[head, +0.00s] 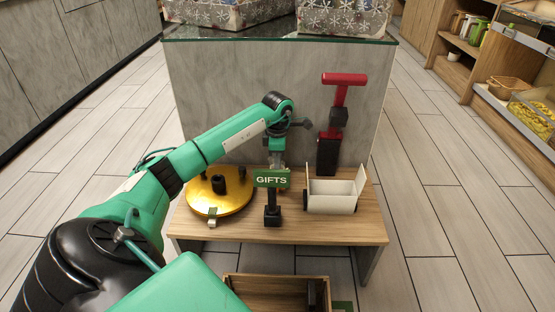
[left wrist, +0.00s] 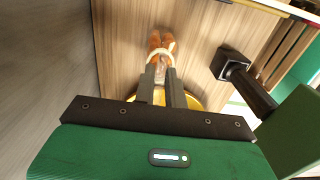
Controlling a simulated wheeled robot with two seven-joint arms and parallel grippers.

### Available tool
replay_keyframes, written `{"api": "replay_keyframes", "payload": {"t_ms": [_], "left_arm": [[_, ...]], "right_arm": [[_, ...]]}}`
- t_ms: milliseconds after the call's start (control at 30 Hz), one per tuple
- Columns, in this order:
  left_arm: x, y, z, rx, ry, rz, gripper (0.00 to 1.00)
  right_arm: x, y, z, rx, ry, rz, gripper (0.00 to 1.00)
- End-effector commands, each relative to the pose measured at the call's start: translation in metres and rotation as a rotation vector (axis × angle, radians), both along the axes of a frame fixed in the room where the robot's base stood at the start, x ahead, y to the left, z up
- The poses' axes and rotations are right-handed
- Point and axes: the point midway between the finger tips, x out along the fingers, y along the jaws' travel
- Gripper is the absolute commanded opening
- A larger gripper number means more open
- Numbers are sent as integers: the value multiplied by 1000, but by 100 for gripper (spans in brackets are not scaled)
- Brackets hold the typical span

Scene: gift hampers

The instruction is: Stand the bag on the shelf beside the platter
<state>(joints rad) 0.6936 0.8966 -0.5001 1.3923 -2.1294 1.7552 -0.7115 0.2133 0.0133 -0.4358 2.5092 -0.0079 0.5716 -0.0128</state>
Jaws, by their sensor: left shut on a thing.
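My left gripper (head: 276,158) reaches over the wooden shelf, behind the green GIFTS sign (head: 271,180). In the left wrist view its two fingers (left wrist: 161,84) are shut on a small clear bag (left wrist: 159,58) with orange-brown contents. The sign mostly hides the bag in the head view. I cannot tell whether the bag touches the shelf (head: 335,232). The round gold platter (head: 238,204) lies on the shelf, left of the gripper, with dark objects on it. Part of its gold edge shows behind the fingers in the left wrist view. My right gripper is not in view.
The sign's black post (head: 272,213) stands at the shelf's middle. An open white box (head: 331,203) is to its right. A red and black upright object (head: 337,115) stands behind the box. A wooden crate (head: 262,283) sits below, in front. A grey panel backs the shelf.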

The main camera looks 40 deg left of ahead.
Motion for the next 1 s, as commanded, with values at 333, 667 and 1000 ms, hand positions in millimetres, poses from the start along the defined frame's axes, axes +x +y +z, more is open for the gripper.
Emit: {"api": "replay_keyframes", "payload": {"t_ms": [333,667,1000], "left_arm": [[0,0,0,0,0,0,34],[0,1,30,2,-1,-1,34],[1,1,96,1,-2,0,34]], "right_arm": [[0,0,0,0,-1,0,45],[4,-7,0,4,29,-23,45],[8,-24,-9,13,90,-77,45]]}}
